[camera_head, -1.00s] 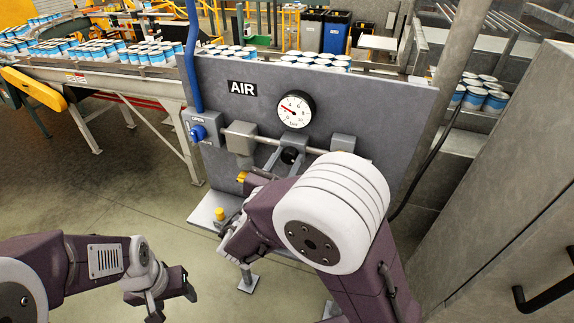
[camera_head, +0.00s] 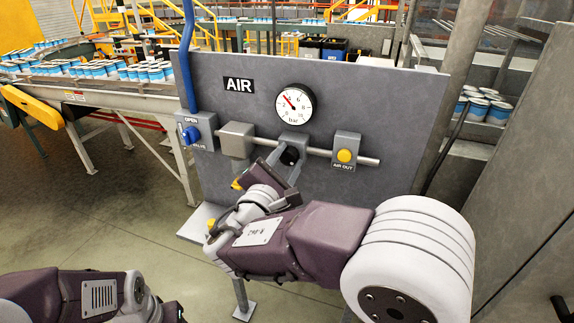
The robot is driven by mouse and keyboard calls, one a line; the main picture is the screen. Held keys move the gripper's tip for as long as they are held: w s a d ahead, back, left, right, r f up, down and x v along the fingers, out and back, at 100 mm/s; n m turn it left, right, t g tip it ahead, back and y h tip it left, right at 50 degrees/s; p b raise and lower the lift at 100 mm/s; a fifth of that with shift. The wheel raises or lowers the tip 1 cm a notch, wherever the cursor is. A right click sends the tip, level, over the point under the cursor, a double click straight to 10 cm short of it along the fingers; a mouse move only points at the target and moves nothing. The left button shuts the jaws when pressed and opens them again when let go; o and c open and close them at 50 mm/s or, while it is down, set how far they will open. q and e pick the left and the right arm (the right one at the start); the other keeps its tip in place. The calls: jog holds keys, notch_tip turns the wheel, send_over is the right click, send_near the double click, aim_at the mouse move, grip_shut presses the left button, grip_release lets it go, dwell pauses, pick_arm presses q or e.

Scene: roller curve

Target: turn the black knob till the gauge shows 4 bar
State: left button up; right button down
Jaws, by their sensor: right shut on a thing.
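The black knob (camera_head: 289,156) sits on a grey block below the gauge, on the upright grey panel (camera_head: 344,93). My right gripper (camera_head: 285,165) is shut on the knob, its fingers on either side and hiding part of it. The round white gauge (camera_head: 295,104), marked bar, is above the knob. Its red needle points to the upper left, seemingly near the 4 mark, but the small figures are hard to read exactly. My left gripper (camera_head: 168,312) is low at the bottom edge, partly cut off and away from the panel; its fingers cannot be made out.
A blue valve handle (camera_head: 191,135) is at the panel's left. A yellow AIR OUT button (camera_head: 344,156) is right of the knob, and a metal pipe (camera_head: 318,152) runs between. A conveyor with cans (camera_head: 140,71) stands at the left. A grey cabinet (camera_head: 500,200) is at the right.

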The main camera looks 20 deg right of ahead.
dwell(0.4)
jog(key=c, duration=0.9)
grip_release()
jog(key=b+v, duration=0.1)
jog(key=v, duration=0.8)
